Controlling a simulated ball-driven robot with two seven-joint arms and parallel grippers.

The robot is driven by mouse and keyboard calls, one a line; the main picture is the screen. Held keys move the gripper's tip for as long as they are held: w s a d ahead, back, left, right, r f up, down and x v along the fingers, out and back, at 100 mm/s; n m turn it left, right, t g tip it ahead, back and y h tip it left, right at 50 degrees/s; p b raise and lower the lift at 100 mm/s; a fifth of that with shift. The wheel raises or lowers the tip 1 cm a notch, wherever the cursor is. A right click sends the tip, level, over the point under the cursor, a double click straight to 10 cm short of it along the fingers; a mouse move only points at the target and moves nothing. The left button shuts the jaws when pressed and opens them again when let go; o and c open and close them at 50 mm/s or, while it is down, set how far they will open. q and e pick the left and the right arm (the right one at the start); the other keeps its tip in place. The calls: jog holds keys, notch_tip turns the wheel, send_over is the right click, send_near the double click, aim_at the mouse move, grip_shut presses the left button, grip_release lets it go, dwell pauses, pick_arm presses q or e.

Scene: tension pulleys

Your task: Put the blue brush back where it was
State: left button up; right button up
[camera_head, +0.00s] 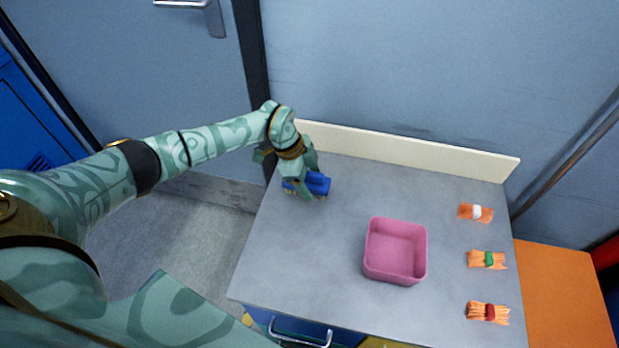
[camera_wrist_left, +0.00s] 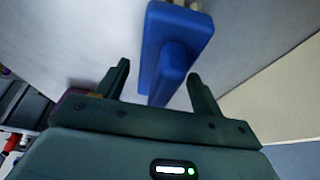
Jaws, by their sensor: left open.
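The blue brush (camera_head: 318,184) lies on the grey table near its back left corner. My left gripper (camera_head: 301,187) is over it, coming down from above. In the left wrist view the brush's blue body (camera_wrist_left: 178,42) and its handle show, with pale bristles at the top edge. The fingers of my left gripper (camera_wrist_left: 158,82) are open, one on each side of the handle's near end, with gaps showing to the handle. The gripper hides part of the brush in the head view. My right gripper is not in view.
A pink square bin (camera_head: 368,262) stands mid-table, seemingly empty. Three orange bundles with white (camera_head: 475,212), green (camera_head: 487,260) and red (camera_head: 488,312) bands lie along the right side. A cream backboard (camera_head: 420,158) runs along the rear edge. The table between brush and bin is clear.

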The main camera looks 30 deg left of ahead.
pick_arm(q)
jog(key=p+v, duration=0.4)
jog(key=v, duration=0.7)
jog(key=shift+r, duration=0.1)
jog(key=shift+a+r, duration=0.2)
jog(key=shift+r, duration=0.35)
